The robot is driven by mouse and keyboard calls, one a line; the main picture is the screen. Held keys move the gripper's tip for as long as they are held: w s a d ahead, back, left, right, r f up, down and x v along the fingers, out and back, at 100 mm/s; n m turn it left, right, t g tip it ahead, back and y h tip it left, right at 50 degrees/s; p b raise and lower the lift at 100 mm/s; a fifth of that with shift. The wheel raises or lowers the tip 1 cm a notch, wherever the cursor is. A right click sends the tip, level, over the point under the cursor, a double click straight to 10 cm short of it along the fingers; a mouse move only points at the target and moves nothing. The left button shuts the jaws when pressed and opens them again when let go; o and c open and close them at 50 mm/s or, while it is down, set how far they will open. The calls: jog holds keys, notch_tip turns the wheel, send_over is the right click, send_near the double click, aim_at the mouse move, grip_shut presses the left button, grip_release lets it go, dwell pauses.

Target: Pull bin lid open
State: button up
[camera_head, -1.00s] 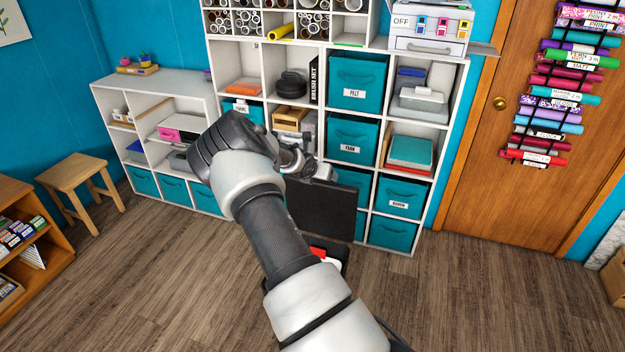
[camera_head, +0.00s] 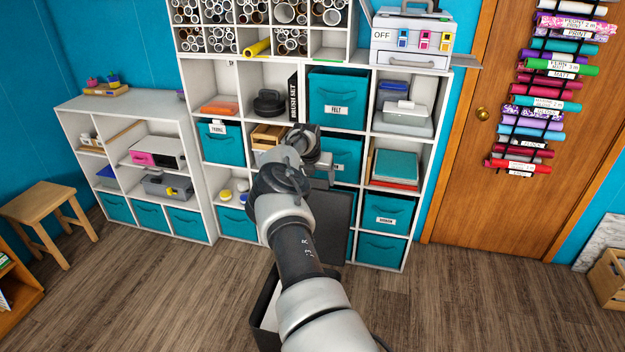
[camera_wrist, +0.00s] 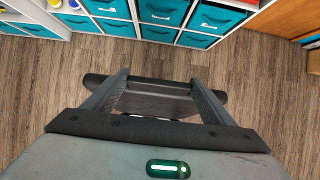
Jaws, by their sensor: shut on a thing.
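The bin lid (camera_head: 335,225) is a flat dark grey panel. In the head view it stands raised in front of the white shelving, partly hidden by my arm. The black bin (camera_head: 263,312) is low on the floor, mostly hidden behind my arm. My gripper (camera_wrist: 160,88) shows in the wrist view with its two grey fingers spaced apart and a dark bar-like edge of the lid between and beyond them. It is shut on the lid. In the head view my wrist covers most of the gripper, so the exact contact is hidden.
White shelving (camera_head: 362,129) with teal fabric bins stands close behind the lid. A lower white shelf unit (camera_head: 125,105) and a wooden stool (camera_head: 42,205) are at left. A wooden door (camera_head: 470,190) with vinyl rolls is at right. The wood floor is clear at both sides.

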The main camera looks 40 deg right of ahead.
jog(key=shift+a, duration=0.15)
jog(key=o, duration=1.3)
jog(key=shift+s+r, duration=0.1)
jog(key=shift+r, duration=0.05)
jog(key=shift+o, duration=1)
jog(key=v, duration=1.7)
jog(key=shift+a, duration=0.15)
jog(key=shift+s+r, duration=0.1)
